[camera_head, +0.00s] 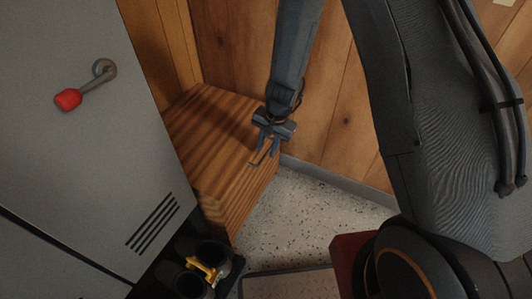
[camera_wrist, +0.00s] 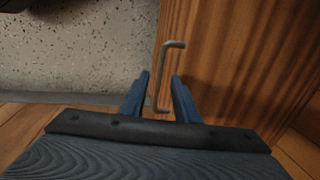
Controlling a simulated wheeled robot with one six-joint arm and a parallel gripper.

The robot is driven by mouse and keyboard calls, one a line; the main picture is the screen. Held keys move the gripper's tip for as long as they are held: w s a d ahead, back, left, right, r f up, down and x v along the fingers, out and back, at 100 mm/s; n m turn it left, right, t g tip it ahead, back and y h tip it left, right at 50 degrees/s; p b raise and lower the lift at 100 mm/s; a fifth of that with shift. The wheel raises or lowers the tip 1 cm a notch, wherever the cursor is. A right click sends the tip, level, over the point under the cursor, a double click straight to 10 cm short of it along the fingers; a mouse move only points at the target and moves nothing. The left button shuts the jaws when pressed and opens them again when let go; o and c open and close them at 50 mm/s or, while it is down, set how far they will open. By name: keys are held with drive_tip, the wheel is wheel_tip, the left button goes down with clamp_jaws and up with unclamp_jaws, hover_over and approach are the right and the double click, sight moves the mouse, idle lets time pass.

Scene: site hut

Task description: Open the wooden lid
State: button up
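The wooden box with its lid (camera_head: 205,125) stands in the corner against the plank wall, and its striped wood also shows in the wrist view (camera_wrist: 245,55). The lid looks shut, though I cannot make out its seam. A thin bent metal handle (camera_wrist: 164,78) is at the box's edge; it shows small in the head view (camera_head: 256,160). My gripper (camera_head: 268,150) is at the box's right edge. In the wrist view my gripper's blue fingers (camera_wrist: 160,88) are apart, one on each side of the handle, with a gap visible on both sides.
A grey metal cabinet (camera_head: 70,150) with a red-tipped lever (camera_head: 68,99) stands close to the box's left. Dark boots with a yellow piece (camera_head: 204,270) sit below the box. Plank wall (camera_head: 335,110) rises behind.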

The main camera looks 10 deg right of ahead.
drive_tip(key=shift+w+a+f+b, duration=0.1)
drive_tip(key=shift+f+b, duration=0.1)
drive_tip(key=shift+f, duration=0.5)
drive_tip(key=shift+w+a+f+b, duration=0.1)
drive_tip(key=shift+f+b, duration=0.05)
drive_tip(key=shift+f, duration=0.5)
drive_tip(key=shift+s, duration=0.1)
clamp_jaws()
drive_tip(key=shift+r, duration=0.2)
